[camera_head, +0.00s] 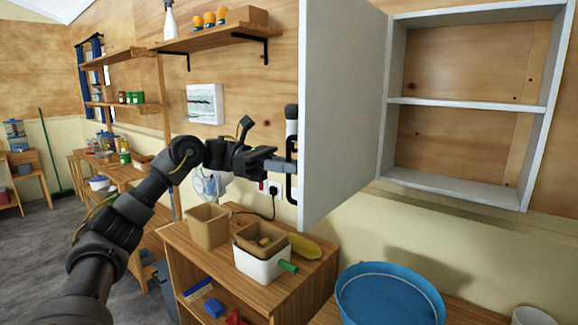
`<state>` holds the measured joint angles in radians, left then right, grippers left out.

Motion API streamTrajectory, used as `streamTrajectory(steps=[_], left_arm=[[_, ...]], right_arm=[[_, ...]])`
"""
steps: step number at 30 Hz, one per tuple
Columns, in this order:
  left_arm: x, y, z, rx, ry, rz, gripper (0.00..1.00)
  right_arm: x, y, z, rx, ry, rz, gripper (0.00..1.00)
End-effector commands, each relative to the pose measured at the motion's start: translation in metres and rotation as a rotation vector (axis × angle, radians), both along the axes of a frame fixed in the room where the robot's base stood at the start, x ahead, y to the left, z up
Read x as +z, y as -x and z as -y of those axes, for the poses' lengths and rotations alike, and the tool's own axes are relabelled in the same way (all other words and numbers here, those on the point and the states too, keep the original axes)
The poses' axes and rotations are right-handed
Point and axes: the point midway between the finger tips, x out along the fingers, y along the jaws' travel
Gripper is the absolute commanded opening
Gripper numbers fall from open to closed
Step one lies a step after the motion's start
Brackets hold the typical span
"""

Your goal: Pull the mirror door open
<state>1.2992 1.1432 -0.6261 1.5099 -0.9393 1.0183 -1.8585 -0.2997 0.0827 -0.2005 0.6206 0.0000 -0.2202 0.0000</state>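The mirror door (343,110) of the white wall cabinet (384,130) stands wide open, swung out from the cabinet's left side. I see its plain light grey inner face; its mirror face is turned away and hidden. A dark upright handle (291,185) shows at the door's free left edge. My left gripper (283,162) reaches in from the left, with its fingers at the middle of the handle. The fingers overlap the handle in the picture, so I cannot tell whether they are closed on it. My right gripper is not in view.
The cabinet's two compartments are empty. Below stand a wooden shelf unit (205,262) with a tan box (208,226), a white container (262,265) and a yellow object (305,247), and a blue basin (388,297). A wall shelf (213,38) is above my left arm.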

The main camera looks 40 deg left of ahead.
Motion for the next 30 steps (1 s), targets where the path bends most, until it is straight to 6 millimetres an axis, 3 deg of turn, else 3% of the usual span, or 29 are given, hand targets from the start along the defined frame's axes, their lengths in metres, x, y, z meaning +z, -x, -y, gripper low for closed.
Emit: streamTrajectory(steps=[13, 22, 30], left_arm=[[0.0, 0.001, -0.006, 0.001, -0.001, 0.0, 0.25], [0.003, 0.01, -0.058, 0.006, 0.001, 0.0, 0.25], [0.004, 0.014, -0.088, 0.001, -0.001, 0.001, 0.25]], right_arm=[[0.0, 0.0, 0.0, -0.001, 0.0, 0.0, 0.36], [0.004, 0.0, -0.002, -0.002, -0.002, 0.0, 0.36], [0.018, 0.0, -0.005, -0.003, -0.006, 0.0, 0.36]])
